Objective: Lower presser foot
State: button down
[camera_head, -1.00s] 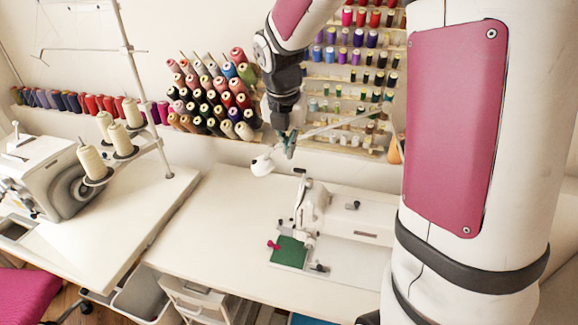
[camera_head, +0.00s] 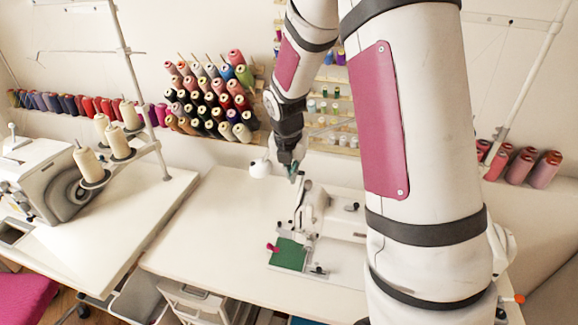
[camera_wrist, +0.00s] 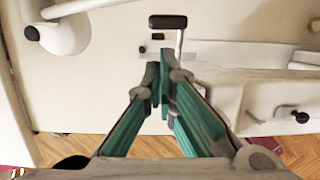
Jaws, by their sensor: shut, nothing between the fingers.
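The white sewing machine (camera_head: 312,212) stands on the white table, with green fabric (camera_head: 290,254) under its head end. The presser foot is too small to make out in the head view. My gripper (camera_head: 294,178) is just above the top of the machine. In the wrist view my gripper (camera_wrist: 160,92) is shut and empty, its green fingers together. A black-tipped bar on a pale stem (camera_wrist: 168,22) shows just beyond the fingertips. I cannot tell whether the fingers touch anything. The machine's white body (camera_wrist: 268,105) with a black knob lies to the right.
A white lamp-like piece (camera_head: 260,168) stands behind the machine at left. A pink-headed item (camera_head: 273,247) is at the fabric's edge. Thread racks (camera_head: 210,95) line the wall. Another machine (camera_head: 50,180) stands on the left table. The white table (camera_head: 205,235) is clear left of the machine.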

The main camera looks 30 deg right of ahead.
jog(key=shift+w+d+f, duration=0.45)
jog(key=shift+w+d, duration=0.1)
jog(key=shift+d, duration=0.05)
jog(key=shift+w+d+f+p, duration=0.3)
jog(key=shift+w+d, duration=0.05)
dwell(0.5)
jog(key=shift+w+d+f+p, duration=0.35)
jog(key=shift+w+d+f, duration=0.45)
jog(key=shift+f, duration=0.3)
dwell(0.4)
jog(key=shift+s+a+r+p, duration=0.35)
jog(key=shift+s+a+p, duration=0.15)
jog(key=shift+p, duration=0.05)
